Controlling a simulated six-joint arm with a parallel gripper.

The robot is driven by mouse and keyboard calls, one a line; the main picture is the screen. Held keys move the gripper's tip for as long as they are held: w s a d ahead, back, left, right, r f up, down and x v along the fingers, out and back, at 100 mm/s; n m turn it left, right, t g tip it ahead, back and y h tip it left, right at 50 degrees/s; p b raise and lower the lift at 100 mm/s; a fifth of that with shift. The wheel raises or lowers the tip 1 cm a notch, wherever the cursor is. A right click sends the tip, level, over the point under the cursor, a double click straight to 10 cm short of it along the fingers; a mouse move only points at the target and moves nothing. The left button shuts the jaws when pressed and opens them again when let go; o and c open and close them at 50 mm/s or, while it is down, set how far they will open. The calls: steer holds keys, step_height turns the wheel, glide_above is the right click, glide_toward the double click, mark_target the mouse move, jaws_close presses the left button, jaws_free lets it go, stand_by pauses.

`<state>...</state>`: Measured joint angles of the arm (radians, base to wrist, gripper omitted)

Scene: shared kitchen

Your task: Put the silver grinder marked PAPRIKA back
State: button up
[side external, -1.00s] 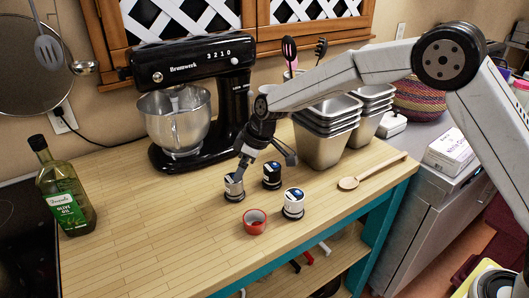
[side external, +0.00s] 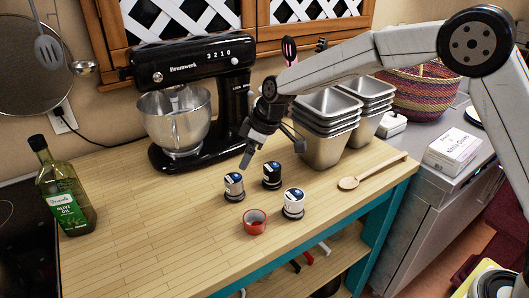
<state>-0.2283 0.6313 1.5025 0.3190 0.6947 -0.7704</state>
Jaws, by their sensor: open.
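Three small grinders stand upright on the wooden counter (side external: 150,225). The left one (side external: 234,186) is pale with a dark base and a blue-and-dark label. The back one (side external: 272,176) is mostly black. The right one (side external: 294,203) is pale or silver with a dark base. Their lettering is too small to read, so I cannot tell which is marked PAPRIKA. My gripper (side external: 272,154) is open and empty, above the left and back grinders. Its left finger hangs above the left grinder, apart from it; its right finger is partly hidden near the metal pans.
A small red bowl (side external: 255,222) sits in front of the grinders. Stacked metal pans (side external: 326,145) and a wooden spoon (side external: 372,172) are to the right. A black stand mixer (side external: 200,65) stands behind left; an olive oil bottle (side external: 63,190) is far left. The front-left counter is clear.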

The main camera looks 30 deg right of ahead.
steer(key=s+d+f+m+h, duration=0.1)
steer(key=s+d+m, duration=0.2)
steer(key=s, duration=0.6)
steer(key=s+d+f+m+h, duration=0.1)
steer(key=s+d+f+m, duration=0.1)
steer(key=s+d, duration=0.6)
steer(key=s+d+f+m+h, duration=0.1)
steer(key=s+d+m, duration=0.3)
steer(key=s, duration=0.6)
steer(key=shift+d+f+g, duration=0.15)
steer(key=shift+d+g, duration=0.15)
steer(key=shift+d, duration=0.4)
